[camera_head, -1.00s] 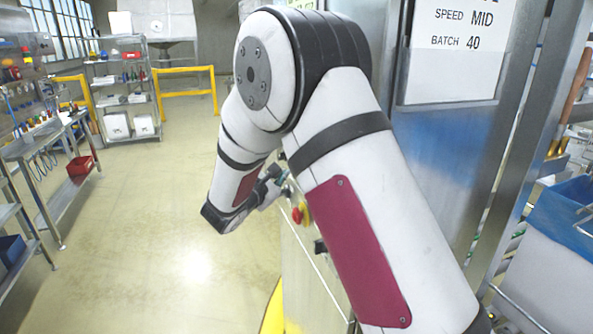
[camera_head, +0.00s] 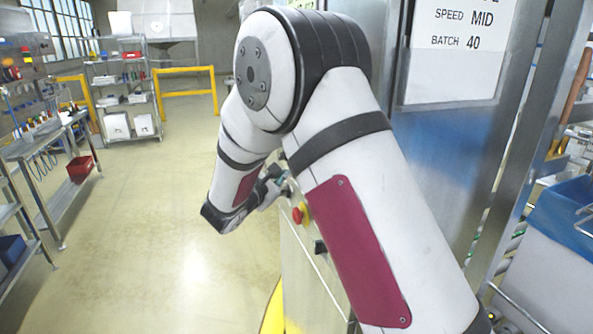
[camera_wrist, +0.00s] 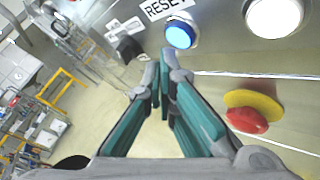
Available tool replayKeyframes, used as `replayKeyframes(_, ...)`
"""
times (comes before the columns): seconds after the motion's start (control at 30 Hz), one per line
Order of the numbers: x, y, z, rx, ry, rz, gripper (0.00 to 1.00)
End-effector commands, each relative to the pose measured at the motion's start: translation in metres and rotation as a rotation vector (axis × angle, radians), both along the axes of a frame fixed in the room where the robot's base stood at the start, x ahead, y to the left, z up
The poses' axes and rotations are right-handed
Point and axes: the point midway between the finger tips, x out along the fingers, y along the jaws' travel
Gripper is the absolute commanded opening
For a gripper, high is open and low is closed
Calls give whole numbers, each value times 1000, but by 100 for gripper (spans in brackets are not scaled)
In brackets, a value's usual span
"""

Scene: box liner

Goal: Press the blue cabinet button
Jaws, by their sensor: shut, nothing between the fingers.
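The blue button (camera_wrist: 181,36) sits in a silver ring on the cabinet's metal panel (camera_wrist: 235,57), just under a label reading RESET, at the top middle of the wrist view. My gripper (camera_wrist: 162,62) is shut and empty, its teal-lined fingers pointing toward the panel. The fingertips show just below and left of the blue button in the picture; I cannot tell whether they touch it. In the head view my gripper (camera_head: 281,182) is close to the cabinet's front, partly behind my arm, and the blue button is hidden.
A red emergency knob on a yellow base (camera_wrist: 248,118) is right of my fingers; it also shows in the head view (camera_head: 299,214). A white round button (camera_wrist: 274,14) and a black switch (camera_wrist: 129,48) flank the blue one. Open floor (camera_head: 180,240) lies left.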

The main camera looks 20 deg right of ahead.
Motion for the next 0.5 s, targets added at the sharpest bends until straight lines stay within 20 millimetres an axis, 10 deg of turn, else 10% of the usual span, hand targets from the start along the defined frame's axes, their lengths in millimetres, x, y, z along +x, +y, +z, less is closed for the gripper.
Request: replayKeyframes(0.5, 0, -9, 0, 0, -1, 1, 0)
